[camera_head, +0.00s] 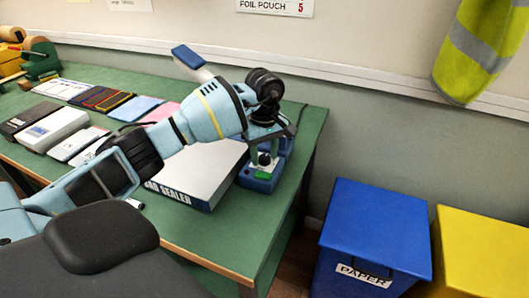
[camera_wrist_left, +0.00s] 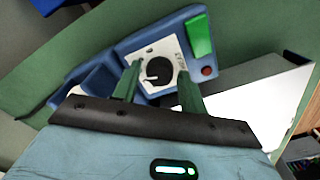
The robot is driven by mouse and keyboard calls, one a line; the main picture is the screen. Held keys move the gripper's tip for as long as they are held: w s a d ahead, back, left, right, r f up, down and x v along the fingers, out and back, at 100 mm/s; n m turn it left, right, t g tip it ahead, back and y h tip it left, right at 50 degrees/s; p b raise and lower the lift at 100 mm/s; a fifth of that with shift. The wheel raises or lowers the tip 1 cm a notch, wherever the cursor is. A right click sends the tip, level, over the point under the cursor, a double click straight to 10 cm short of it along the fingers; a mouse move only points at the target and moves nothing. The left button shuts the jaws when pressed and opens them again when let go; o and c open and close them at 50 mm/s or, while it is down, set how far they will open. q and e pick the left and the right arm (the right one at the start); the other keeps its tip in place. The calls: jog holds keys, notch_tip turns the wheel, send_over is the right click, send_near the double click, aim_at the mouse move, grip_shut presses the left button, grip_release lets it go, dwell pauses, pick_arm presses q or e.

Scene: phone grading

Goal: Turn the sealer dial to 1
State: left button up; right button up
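The sealer's blue control unit (camera_head: 257,184) stands near the right end of the green table. Its black dial (camera_wrist_left: 159,71) sits on a white plate, with a white pointer mark directed left in the left wrist view. The printed scale marks are too small to read. A green patch (camera_wrist_left: 199,36) and a red button (camera_wrist_left: 208,71) are beside the plate. My left gripper (camera_wrist_left: 159,70) is open above the unit, one green finger on each side of the dial, with visible gaps. In the head view my left gripper (camera_head: 265,150) points down at the unit. My right gripper is out of view.
A white-topped box lettered "SEALER" (camera_head: 203,172) lies left of the unit. Several flat items and boxes (camera_head: 55,128) fill the table's left. A blue paper bin (camera_head: 375,225) and a yellow bin (camera_head: 482,250) stand right of the table. A wall sign (camera_head: 275,7) reads "FOIL POUCH 5".

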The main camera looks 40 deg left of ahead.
pick_arm(q)
jog(key=c, duration=0.7)
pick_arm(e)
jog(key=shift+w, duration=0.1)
